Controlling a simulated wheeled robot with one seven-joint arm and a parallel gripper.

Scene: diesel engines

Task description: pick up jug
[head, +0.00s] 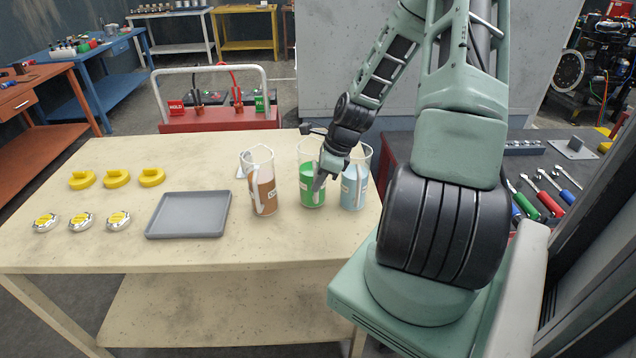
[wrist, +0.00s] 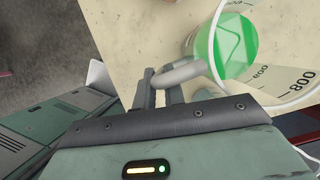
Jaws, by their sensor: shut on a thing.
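Three clear jugs stand in a row on the beige table: one with brown liquid (head: 262,188), one with green liquid (head: 307,186) and one with light blue liquid (head: 357,188). My gripper (head: 319,182) is at the near side of the green jug. In the wrist view, my gripper's fingers (wrist: 160,88) are shut on the pale handle of the green jug (wrist: 228,48). The green jug is upright, and its base appears to be at table level. My gripper and wrist hide part of its right side and part of the blue jug.
A grey tray (head: 188,214) lies left of the jugs. Yellow pieces (head: 117,178) and round white-and-yellow parts (head: 81,222) lie further left. A red carrier (head: 222,118) stands behind the table. A dark bench with tools (head: 540,195) is at the right.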

